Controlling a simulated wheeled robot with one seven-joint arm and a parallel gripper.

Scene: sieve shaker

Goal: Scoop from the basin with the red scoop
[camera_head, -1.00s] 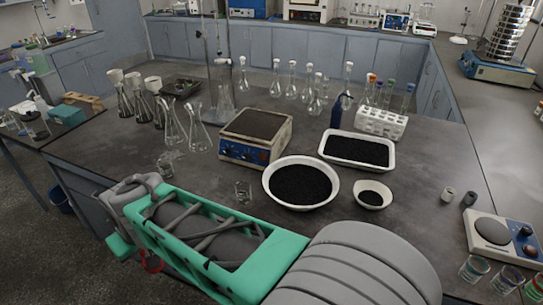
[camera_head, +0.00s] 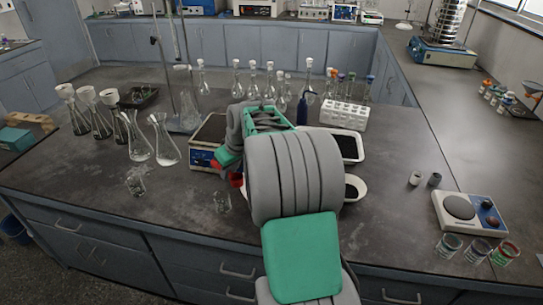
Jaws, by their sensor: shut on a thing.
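My gripper (camera_head: 228,159) is partly in view at the middle of the picture, mostly covered by my own grey and green arm. It is shut on the red scoop (camera_head: 236,180), of which only a small red part shows below the gripper. The scoop's bowl and what it may hold are hidden. The white basin is almost wholly hidden behind my arm, and only a sliver of pale rim (camera_head: 246,193) shows at the arm's left edge. I cannot tell whether the scoop touches the basin or its black grains.
A hotplate (camera_head: 207,140) stands left of my gripper. A white tray of black grains (camera_head: 350,135) and a small white bowl (camera_head: 357,186) lie to the right. Glass flasks (camera_head: 163,143) and a beaker (camera_head: 222,202) stand left. A balance (camera_head: 468,212) stands far right.

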